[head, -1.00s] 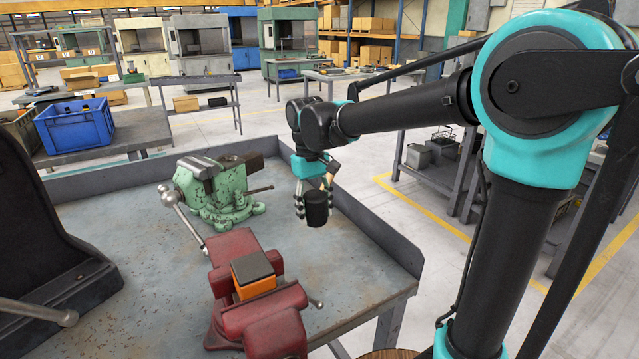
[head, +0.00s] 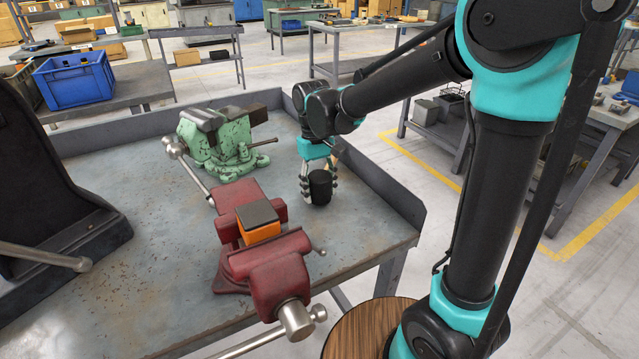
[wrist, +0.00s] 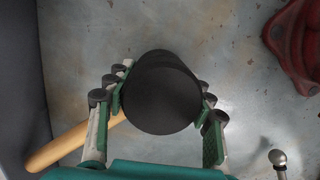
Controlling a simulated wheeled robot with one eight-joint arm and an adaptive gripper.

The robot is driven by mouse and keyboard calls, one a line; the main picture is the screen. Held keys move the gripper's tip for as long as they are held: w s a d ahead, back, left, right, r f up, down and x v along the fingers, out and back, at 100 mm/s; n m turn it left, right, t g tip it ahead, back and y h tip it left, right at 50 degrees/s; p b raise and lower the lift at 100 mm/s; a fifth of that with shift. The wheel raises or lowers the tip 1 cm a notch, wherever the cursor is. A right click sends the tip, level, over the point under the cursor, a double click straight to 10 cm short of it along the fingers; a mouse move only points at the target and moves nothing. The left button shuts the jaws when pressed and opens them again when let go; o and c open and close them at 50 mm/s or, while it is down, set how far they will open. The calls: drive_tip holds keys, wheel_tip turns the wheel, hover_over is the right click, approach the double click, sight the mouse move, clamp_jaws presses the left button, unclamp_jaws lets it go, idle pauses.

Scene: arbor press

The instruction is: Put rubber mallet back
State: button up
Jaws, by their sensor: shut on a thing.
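The rubber mallet has a black cylindrical head (head: 320,187) and a pale wooden handle. My gripper (head: 319,184) is shut on the mallet's head, at the right side of the grey workbench (head: 150,270). In the wrist view the black mallet head (wrist: 162,92) sits between the fingers of my gripper (wrist: 163,98). The wooden handle (wrist: 72,147) sticks out to the lower left there. The head is upright in the head view; I cannot tell whether it touches the bench top.
A red vise (head: 262,245) clamps an orange block with a dark top (head: 258,220), left of my gripper. A green vise (head: 222,140) stands behind it. A dark press frame (head: 50,170) is at the left. The bench has a raised rim (head: 385,185) on the right.

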drive_tip(key=shift+f, duration=0.75)
idle(0.5)
drive_tip(key=o, duration=1.6)
drive_tip(key=r, duration=0.4)
drive_tip(key=w+r, duration=0.1)
drive_tip(key=r, duration=0.3)
drive_tip(key=a+r, duration=0.1)
drive_tip(key=r, duration=0.3)
drive_tip(key=shift+w, duration=0.25)
